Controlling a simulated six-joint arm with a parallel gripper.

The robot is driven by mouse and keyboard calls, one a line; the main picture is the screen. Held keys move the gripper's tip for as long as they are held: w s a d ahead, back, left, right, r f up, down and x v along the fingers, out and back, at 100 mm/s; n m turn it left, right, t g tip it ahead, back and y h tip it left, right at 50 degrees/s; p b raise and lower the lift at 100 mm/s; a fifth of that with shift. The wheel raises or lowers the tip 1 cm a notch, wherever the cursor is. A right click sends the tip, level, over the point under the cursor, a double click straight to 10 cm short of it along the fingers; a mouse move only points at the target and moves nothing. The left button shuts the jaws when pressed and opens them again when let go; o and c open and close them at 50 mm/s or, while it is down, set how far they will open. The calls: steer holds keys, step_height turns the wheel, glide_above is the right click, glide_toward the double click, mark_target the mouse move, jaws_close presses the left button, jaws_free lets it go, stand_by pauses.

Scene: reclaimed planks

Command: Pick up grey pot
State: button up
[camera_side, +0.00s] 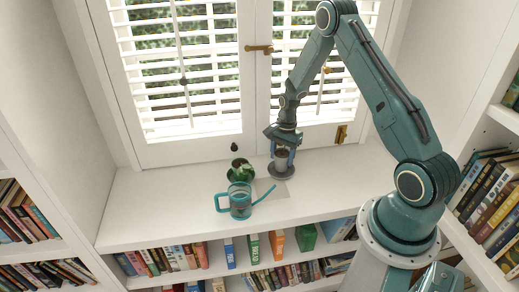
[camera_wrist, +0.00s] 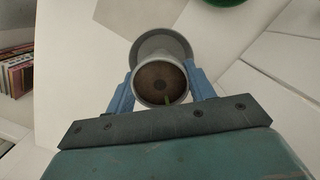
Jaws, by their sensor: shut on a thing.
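The grey pot (camera_side: 282,165) stands upright near the back of the white shelf top, close to the window. In the wrist view the pot (camera_wrist: 138,88) shows from above as a round grey rim with brown soil inside and a small green bit at its lower edge. A wider grey disc, like a saucer (camera_wrist: 173,41), shows behind it; it also shows under the pot in the side view (camera_side: 281,175). My gripper (camera_wrist: 160,92) has its two blue fingers shut on the pot, one on each side. In the side view my gripper (camera_side: 283,151) reaches down over the pot.
A green pot with a plant (camera_side: 240,171) stands left of the grey pot. A teal-and-clear watering can (camera_side: 239,201) stands in front of it, its spout pointing right toward the grey pot. The window (camera_side: 250,75) is close behind. The shelf top (camera_side: 150,210) is clear at left.

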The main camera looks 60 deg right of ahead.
step_height(320, 180, up, 18)
stand_by(0.5)
stand_by(0.6)
steer(key=shift+r, duration=1.4)
step_height(320, 180, down, 19)
steer(key=m, duration=0.4)
steer(key=shift+f+t, duration=0.15)
steer(key=shift+t, duration=0.15)
steer(key=shift+f, duration=0.15)
steer(key=shift+f, duration=1.35)
